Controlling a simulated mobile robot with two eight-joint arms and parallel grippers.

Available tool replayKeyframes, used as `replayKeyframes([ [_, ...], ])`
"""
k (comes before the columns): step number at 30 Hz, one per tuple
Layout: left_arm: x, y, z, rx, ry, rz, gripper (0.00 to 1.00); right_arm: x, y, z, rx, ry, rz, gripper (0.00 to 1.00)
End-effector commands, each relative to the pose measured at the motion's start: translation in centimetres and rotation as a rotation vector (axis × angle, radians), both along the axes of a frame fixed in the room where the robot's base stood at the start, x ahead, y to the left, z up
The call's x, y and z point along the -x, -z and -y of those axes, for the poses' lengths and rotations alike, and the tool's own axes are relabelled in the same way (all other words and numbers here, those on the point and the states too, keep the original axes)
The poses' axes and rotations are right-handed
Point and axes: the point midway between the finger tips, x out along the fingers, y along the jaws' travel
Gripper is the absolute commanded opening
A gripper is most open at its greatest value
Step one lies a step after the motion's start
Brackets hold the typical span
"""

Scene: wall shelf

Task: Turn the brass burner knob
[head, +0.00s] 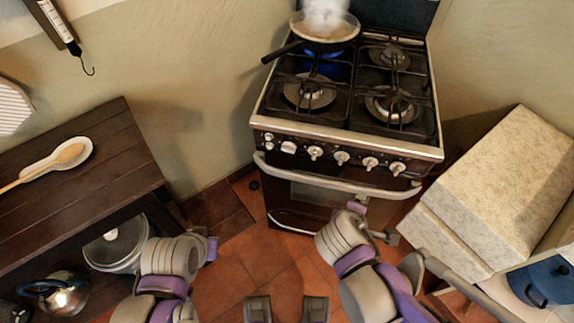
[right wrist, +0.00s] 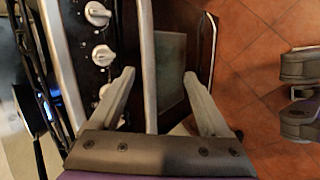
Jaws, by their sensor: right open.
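The stove (head: 262,122) has a row of pale metallic knobs (head: 341,157) along its front panel; I cannot tell which one is brass. In the right wrist view several knobs (right wrist: 102,55) show at the left, one partly behind a finger. My right gripper (head: 374,222) is in front of the oven door, below the knobs. In its wrist view the right gripper (right wrist: 159,73) is open and holds nothing, with the oven handle (right wrist: 148,60) running between its fingers in the picture. My left gripper (head: 212,247) is near the table, away from the stove; its jaws are unclear.
A steaming pan (head: 324,30) stands on the back left burner over a blue flame. A dark wooden table (head: 95,145) with a spoon on a spoon rest (head: 57,160) is at left. A pale speckled counter block (head: 500,180) is at right. Tiled floor (head: 280,270) lies between.

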Motion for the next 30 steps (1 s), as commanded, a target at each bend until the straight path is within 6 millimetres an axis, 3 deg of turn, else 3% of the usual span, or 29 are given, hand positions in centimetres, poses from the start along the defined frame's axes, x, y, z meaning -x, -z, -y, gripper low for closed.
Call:
replayKeyframes([
  [1,0.1,3.1,0.0,0.0,0.0,-0.01,0.0,-1.6,2.3,-1.7,0.154,-0.149,-0.001,0.8],
  [7,-0.2,9.9,0.0,0.0,0.0,-0.033,0.0,-6.5,3.8,-9.3,0.804,-0.608,0.069,0.8],
  [12,-0.6,13.7,0.0,0.0,0.0,-0.046,0.0,-7.5,3.4,-16.1,1.219,-0.783,0.156,0.8],
  [15,-0.7,14.6,0.0,0.0,0.0,-0.049,0.0,-7.3,2.8,-18.4,1.357,-0.815,0.191,0.8],
  [18,-0.8,14.9,0.0,0.0,0.0,-0.049,0.0,-7.3,2.3,-19.3,1.419,-0.823,0.204,0.8],
  [22,-0.8,15.0,0.0,0.0,0.0,-0.05,0.0,-8.4,2.1,-19.0,1.431,-0.821,0.204,0.8],
  [30,-0.9,16.1,0.0,0.0,0.0,-0.052,0.0,-13.4,2.2,-17.7,1.428,-0.82,0.202,0.8],
])
